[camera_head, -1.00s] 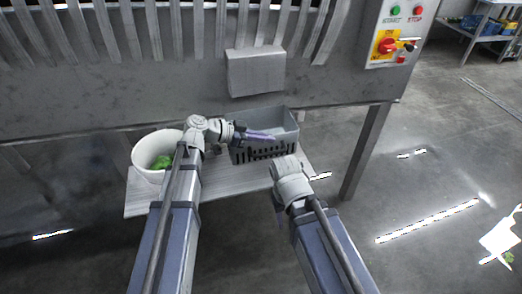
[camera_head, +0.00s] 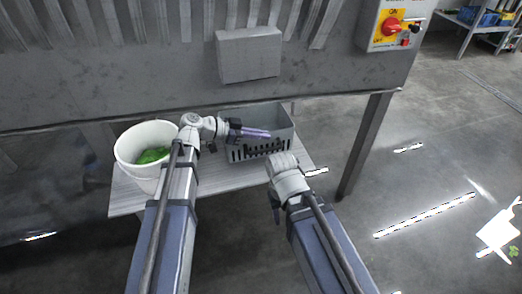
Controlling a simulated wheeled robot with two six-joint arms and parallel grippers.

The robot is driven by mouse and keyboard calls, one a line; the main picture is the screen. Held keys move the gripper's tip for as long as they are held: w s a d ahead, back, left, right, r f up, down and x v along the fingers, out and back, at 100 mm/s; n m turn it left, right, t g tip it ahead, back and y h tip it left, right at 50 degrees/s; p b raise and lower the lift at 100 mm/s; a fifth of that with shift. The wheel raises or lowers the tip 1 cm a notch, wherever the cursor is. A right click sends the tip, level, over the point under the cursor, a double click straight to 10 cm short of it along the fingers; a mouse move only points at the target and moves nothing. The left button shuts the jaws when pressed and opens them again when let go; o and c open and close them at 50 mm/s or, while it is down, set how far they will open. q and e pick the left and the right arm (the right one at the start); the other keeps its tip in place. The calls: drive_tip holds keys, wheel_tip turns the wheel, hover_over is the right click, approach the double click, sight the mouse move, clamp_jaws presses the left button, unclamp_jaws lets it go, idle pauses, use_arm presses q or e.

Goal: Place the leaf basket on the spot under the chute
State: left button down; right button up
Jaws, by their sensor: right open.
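The grey slotted leaf basket (camera_head: 262,152) stands upright on the pale shelf (camera_head: 213,176) below the chute box (camera_head: 248,56). Its inside looks empty where I can see it. My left gripper (camera_head: 257,133) reaches across the basket's left side, its purple fingers pointing right over the opening. I cannot tell whether they touch the basket or how far apart they are. My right gripper (camera_head: 276,211) is open, in front of the shelf and below the basket, partly hidden by its own wrist. The spot under the chute is not clearly marked in view.
A white bucket (camera_head: 130,153) with green leaves (camera_head: 153,155) stands on the shelf's left end. A metal leg (camera_head: 365,146) stands right of the shelf. A control panel (camera_head: 391,27) is at upper right. The floor at right is mostly clear.

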sight(261, 156)
use_arm(q)
wheel_tip(261, 156, down, 4)
drive_tip(key=b, duration=0.3)
drive_tip(key=shift+b, duration=0.4)
drive_tip(key=shift+r, duration=0.15)
